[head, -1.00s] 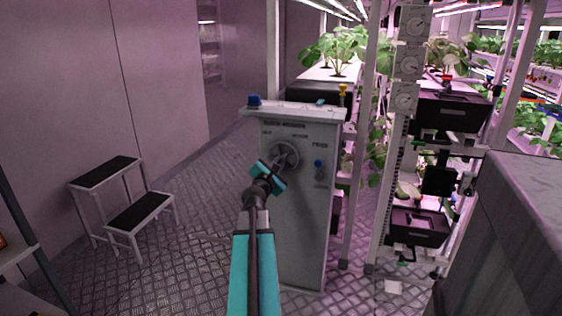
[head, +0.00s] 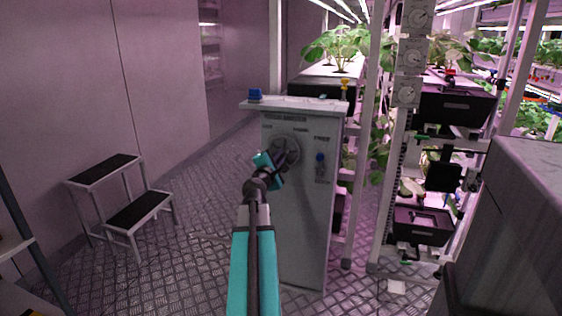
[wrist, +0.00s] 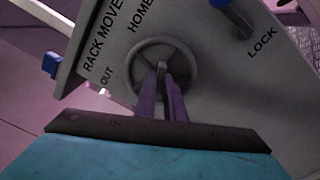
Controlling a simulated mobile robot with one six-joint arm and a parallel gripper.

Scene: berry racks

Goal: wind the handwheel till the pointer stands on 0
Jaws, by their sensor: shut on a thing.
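The handwheel (head: 287,146) is a grey spoked wheel on the upper front of a grey cabinet. It also shows in the wrist view (wrist: 188,62), with the labels RACK MOVER, HOME and OUT beside it. My gripper (head: 279,158) is at the wheel. In the wrist view its purple fingers (wrist: 163,85) reach over the lower rim and close on a part of the wheel near its middle. No scale figure shows at the wheel.
A blue lever (wrist: 232,15) sits near the word LOCK on the cabinet (head: 300,225). A step stool (head: 140,212) stands on the left. Plant racks (head: 375,200) stand behind and right. A grey block (head: 520,230) fills the near right.

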